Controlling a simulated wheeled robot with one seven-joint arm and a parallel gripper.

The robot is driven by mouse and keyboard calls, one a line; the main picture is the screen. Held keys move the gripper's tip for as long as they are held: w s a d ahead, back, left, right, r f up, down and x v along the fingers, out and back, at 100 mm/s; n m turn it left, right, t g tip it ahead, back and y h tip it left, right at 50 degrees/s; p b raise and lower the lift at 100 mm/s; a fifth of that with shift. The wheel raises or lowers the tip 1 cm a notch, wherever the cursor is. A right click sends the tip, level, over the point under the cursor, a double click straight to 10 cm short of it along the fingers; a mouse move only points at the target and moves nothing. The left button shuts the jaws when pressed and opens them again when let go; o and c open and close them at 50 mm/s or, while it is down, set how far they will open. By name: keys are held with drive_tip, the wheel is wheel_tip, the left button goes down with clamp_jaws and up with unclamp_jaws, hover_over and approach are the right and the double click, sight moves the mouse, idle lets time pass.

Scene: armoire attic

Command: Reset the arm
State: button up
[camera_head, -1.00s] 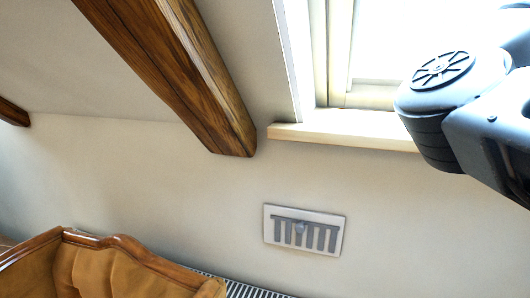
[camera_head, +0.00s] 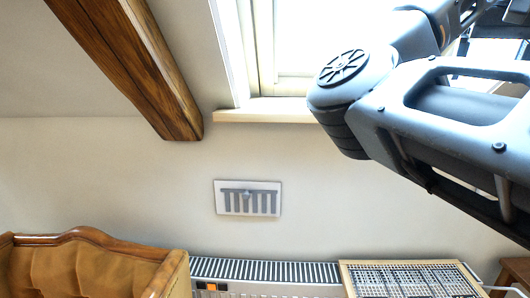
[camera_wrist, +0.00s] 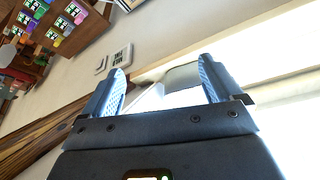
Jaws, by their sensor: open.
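My gripper (camera_wrist: 165,88) shows in the wrist view with its two fingers spread apart and nothing between them. Behind the fingers are the bright window (camera_wrist: 285,105) and the pale wall. In the head view my arm comes in from the right, in front of the window (camera_head: 300,40), and the gripper's fingers cannot be made out there.
A wooden beam (camera_head: 140,65) slopes down at the upper left.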

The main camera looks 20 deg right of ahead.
drive_tip(key=w+d+f+n+h, duration=0.1)
drive_tip(key=w+d+f+h, duration=0.1)
drive_tip(key=f+h, duration=0.5)
drive_tip(key=w+d+f+n+h, duration=0.1)
drive_tip(key=d+f+n+h, duration=0.1)
drive_tip(key=f, duration=0.9)
drive_tip(key=s+a+f+n+t+y, duration=0.1)
drive_tip(key=s+a+f+n+t, duration=0.2)
drive_tip(key=a+f+n+t, duration=0.8)
drive_tip(key=s+a+f+y, duration=0.8)
drive_tip(key=s+a+f, duration=0.65)
drive_tip(key=a, duration=0.25)
drive_tip(key=s+a+r+m+y, duration=0.1)
drive_tip(key=s+a+r+m, duration=0.1)
drive_tip(key=s+a, duration=0.3)
drive_tip(key=s+a+r+m+y, duration=0.1)
drive_tip(key=s+a, duration=0.4)
drive_tip(key=s, duration=0.7)
drive_tip(key=shift+a+r+m+t+y, duration=0.35)
drive_tip(key=shift+m+y, duration=0.25)
drive_tip(key=shift+y, duration=0.2)
